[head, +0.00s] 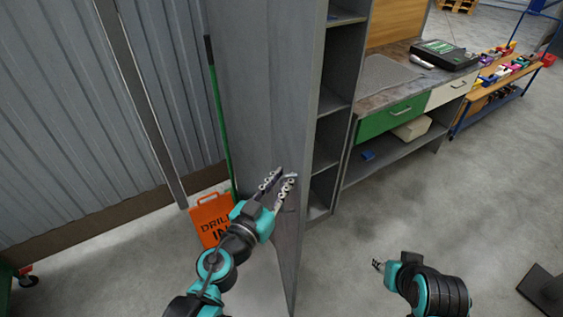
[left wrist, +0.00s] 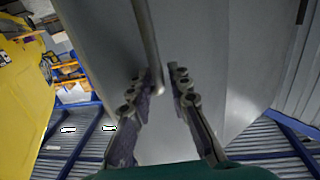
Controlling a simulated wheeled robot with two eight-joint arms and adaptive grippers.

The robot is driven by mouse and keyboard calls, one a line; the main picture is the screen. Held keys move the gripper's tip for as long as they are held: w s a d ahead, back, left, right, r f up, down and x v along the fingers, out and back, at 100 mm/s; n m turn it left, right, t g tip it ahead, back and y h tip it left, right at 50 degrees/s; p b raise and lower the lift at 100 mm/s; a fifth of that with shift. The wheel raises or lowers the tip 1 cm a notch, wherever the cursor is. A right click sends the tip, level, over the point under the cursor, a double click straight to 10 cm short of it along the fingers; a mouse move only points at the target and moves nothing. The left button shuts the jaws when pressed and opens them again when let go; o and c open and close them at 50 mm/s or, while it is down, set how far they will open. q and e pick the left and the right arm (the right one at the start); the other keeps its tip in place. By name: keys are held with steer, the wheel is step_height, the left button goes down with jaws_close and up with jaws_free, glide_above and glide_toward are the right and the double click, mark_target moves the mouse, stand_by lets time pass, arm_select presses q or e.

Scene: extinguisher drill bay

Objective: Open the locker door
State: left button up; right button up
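The locker door (head: 262,75) is a tall grey panel in the middle of the head view. It stands out in front of open grey shelf compartments, which show past its right edge. My left gripper (head: 278,182) is at the lower part of the panel, its fingers apart. In the left wrist view a pale grey panel (left wrist: 210,45) fills the middle, and a slim bar handle (left wrist: 146,40) ends between the open fingers, close to the left one. I cannot tell whether they touch. My right gripper (head: 378,266) is low at right, away from the door; its fingers are too small to read.
An orange drill sign (head: 209,218) stands left of my left gripper, with a green pole (head: 219,120) behind it. A workbench with a green drawer (head: 391,118) and a dark case (head: 444,54) is at right.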

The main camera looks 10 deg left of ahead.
arm_select(q)
steer(key=shift+s+r, duration=0.1)
steer(key=shift+r, duration=3.1)
steer(key=a+f+n+g+y, duration=0.2)
steer(key=a+f+n+y, duration=0.25)
steer(key=a+y, duration=0.6)
steer(key=s+d+f+m+g+h, duration=0.1)
steer(key=s+f+g+h, duration=0.4)
steer(key=f, duration=0.8)
steer(key=s+d+g, duration=0.1)
steer(key=s+g, duration=0.2)
steer(key=s, duration=0.2)
steer(key=shift+d+f, duration=0.3)
steer(key=shift+d, duration=0.1)
